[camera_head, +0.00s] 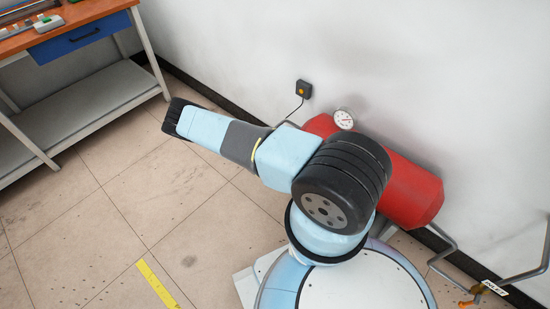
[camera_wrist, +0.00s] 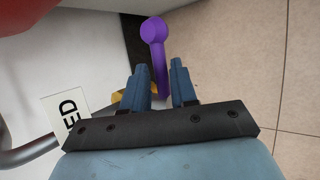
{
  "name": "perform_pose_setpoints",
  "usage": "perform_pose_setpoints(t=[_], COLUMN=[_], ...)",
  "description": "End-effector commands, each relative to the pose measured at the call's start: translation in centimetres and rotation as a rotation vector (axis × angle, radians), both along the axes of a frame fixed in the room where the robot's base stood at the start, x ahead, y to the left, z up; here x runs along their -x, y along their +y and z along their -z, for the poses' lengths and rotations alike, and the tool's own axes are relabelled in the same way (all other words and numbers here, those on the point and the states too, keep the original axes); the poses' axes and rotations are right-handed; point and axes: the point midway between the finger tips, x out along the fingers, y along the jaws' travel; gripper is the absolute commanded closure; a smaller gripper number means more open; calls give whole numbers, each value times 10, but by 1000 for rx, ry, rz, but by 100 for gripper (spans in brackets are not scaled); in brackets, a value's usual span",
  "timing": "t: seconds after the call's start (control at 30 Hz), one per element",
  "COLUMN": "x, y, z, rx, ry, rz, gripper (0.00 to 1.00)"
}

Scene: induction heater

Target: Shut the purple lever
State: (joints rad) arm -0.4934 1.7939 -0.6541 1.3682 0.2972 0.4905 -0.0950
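The purple lever (camera_wrist: 154,31) shows in the wrist view, with its round end at the top and its narrower shaft running down toward my gripper. My gripper (camera_wrist: 160,67) has its two blue fingers apart, with the lever's shaft showing in the gap between them. I cannot tell whether either finger touches the lever or how deep it sits between them. The head view shows neither the lever nor my gripper.
The head view shows a red tank (camera_head: 412,190) with a gauge (camera_head: 344,118), an "INLET" label (camera_head: 495,288) and a workbench (camera_head: 75,40). Open floor lies left.

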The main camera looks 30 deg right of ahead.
Motion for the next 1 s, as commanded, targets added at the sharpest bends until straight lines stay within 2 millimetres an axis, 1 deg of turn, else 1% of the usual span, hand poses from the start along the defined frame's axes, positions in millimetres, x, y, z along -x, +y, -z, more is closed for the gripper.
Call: perform_pose_setpoints(t=[0.03,0.3,0.5,0.7,1.0], x=[-3,-13,-19,-21,-21], y=[7,41,59,67,68], z=[-8,-48,-71,-81,-82], rx=[0,-1,0,1,1], ry=[-2,-1,1,0,0], rz=[0,-2,-1,-1,-1], gripper=[73,73,73,73,73])
